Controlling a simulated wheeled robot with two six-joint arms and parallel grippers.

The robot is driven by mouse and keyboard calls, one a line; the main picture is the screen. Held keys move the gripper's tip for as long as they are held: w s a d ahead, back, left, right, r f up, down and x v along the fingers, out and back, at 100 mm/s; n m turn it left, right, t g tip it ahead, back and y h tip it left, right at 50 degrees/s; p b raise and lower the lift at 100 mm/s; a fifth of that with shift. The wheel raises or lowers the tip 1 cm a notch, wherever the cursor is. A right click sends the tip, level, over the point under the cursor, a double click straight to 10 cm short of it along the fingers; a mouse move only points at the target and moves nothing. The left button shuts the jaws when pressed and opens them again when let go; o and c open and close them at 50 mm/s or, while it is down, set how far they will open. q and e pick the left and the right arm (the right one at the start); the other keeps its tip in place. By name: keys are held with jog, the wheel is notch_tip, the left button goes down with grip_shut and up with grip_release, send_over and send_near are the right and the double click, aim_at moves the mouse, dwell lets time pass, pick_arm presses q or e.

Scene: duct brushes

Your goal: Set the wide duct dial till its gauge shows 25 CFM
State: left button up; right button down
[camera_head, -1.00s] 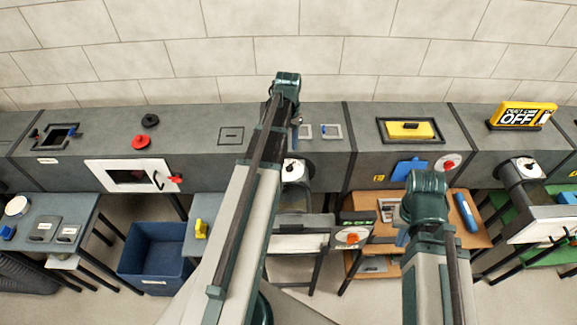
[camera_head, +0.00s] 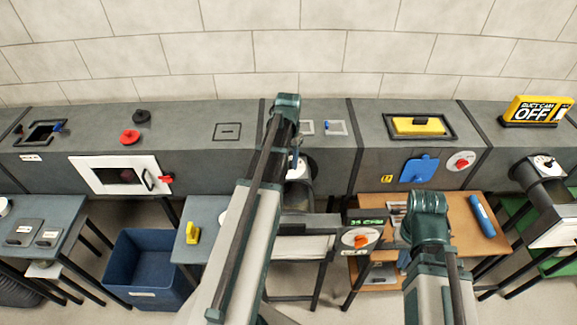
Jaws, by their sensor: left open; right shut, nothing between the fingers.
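A dial with an orange-red knob (camera_head: 361,240) sits on a panel below the duct. Just above it a dark gauge (camera_head: 366,222) shows green characters that read 35 CFM. My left gripper (camera_head: 296,143) is mostly hidden behind its own wrist, in front of the duct. It is open, left of the dial and apart from it. My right gripper (camera_head: 405,232) is largely hidden behind its wrist, right of the dial. It is shut and empty, with no visible contact with the dial.
Other dials are a white one with a red knob (camera_head: 461,161) and a white one with a black knob (camera_head: 545,163). A blue cover (camera_head: 419,168) is on the duct front. A wooden table (camera_head: 468,240) holds a blue cylinder (camera_head: 482,215). A blue bin (camera_head: 148,262) stands at left.

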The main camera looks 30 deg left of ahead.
pick_arm(q)
grip_shut()
dwell(0.6)
jog(key=shift+w+d+n, duration=0.1)
jog(key=shift+d+n, duration=0.05)
jog(key=shift+n, duration=1.25)
jog(key=shift+d+n, duration=0.1)
jog(key=shift+n, duration=1.3)
grip_release()
